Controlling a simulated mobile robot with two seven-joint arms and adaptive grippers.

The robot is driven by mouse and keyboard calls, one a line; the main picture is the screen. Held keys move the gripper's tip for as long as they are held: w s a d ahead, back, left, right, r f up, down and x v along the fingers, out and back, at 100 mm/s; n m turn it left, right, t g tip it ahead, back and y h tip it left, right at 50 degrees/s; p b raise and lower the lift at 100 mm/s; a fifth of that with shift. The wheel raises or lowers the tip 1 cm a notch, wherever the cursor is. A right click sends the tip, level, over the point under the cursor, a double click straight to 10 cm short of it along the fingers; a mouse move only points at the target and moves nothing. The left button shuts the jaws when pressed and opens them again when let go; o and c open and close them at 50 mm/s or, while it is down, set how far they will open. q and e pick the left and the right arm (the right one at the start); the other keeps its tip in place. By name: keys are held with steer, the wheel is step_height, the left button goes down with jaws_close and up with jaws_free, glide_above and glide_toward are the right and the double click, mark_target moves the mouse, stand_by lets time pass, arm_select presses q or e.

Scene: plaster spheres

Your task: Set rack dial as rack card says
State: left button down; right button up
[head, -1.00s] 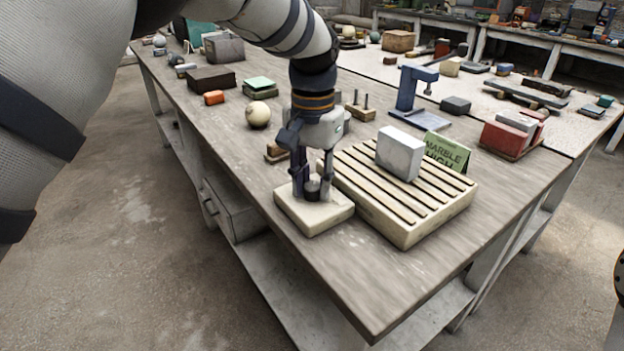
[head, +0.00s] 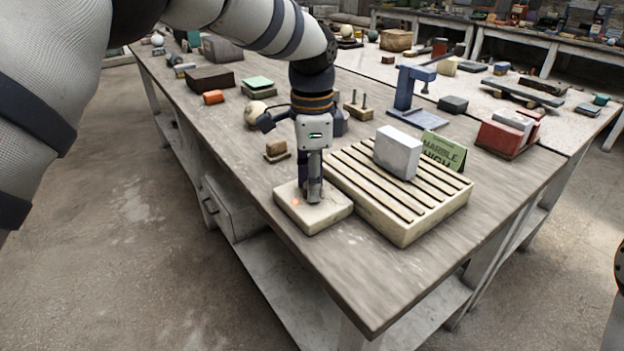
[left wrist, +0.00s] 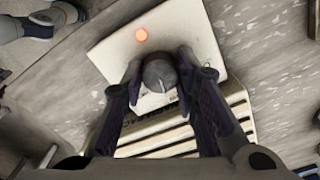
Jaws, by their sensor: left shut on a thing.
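The rack dial is a dark round knob (left wrist: 160,72) on a cream base (head: 330,212) at the slatted rack's near left corner. A pale mark on the knob points toward the bottom of the left wrist view. My left gripper (head: 313,193) points down, shut on the knob, one finger on each side in the left wrist view (left wrist: 160,82). Its fingers hide the knob in the head view. The green rack card (head: 444,150) reads "MARBLE HIGH", partly behind a block. My right gripper is not in view.
The slatted rack (head: 438,216) carries a white-grey block (head: 397,152). A small brown block (head: 277,151) and a pale sphere (head: 256,113) lie behind my gripper. A blue stand (head: 408,92) and red tray (head: 500,140) stand farther back. The table's front corner is clear.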

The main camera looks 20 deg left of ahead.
arm_select(q)
steer(key=m, duration=0.4)
steer(key=shift+m, duration=2.6)
steer(key=c, duration=1.2)
jaws_free()
steer(key=shift+c, duration=0.2)
steer(key=shift+r, duration=0.1)
step_height(320, 180, up, 12)
